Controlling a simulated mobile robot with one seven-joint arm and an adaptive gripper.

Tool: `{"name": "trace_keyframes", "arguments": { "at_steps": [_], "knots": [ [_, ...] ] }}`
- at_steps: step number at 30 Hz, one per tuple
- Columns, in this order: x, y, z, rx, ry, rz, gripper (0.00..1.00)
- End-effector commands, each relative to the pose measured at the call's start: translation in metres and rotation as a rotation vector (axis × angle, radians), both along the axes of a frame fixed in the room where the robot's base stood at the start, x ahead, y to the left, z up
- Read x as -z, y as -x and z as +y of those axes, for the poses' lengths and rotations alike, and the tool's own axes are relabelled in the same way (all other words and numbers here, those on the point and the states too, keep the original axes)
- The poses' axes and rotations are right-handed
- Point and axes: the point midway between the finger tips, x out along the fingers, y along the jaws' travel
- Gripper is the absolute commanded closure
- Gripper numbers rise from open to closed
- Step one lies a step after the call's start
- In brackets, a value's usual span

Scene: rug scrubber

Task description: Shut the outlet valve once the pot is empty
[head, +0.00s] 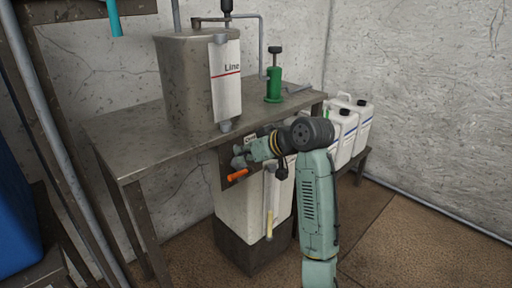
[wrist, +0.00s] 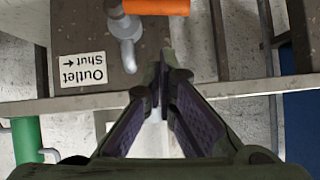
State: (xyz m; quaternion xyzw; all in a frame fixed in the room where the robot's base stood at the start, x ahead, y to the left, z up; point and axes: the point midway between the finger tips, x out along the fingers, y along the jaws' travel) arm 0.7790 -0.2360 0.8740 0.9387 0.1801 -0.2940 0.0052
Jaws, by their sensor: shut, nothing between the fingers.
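The outlet valve's orange handle (head: 237,175) shows below the bench's front edge, left of my gripper (head: 240,160). In the wrist view the orange handle (wrist: 155,7) is at the top edge, joined to a grey valve body (wrist: 124,28). An upside-down label (wrist: 83,69) beside it reads "Outlet Shut" with an arrow. My gripper (wrist: 163,75) is shut and empty, its fingertips beside the grey fitting and apart from the orange handle. The metal pot (head: 186,85) stands on the bench; its inside is hidden.
A white container (head: 240,212) stands under the bench on a dark block, with a thin tube (head: 269,222), yellowish low down, in front. White jugs (head: 362,120) stand at right. Open floor lies at front right.

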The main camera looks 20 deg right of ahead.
Motion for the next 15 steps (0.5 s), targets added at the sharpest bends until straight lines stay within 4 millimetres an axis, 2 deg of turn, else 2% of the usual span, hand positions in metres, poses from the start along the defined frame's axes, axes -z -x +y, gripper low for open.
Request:
{"name": "trace_keyframes", "arguments": {
  "at_steps": [3,6,15],
  "knots": [
    [0.020,-0.001,0.002,0.002,-0.004,0.003,1.00],
    [0.028,-0.003,0.003,0.003,-0.002,0.000,1.00],
    [0.036,-0.003,0.004,0.001,-0.001,-0.001,1.00]
  ]
}}
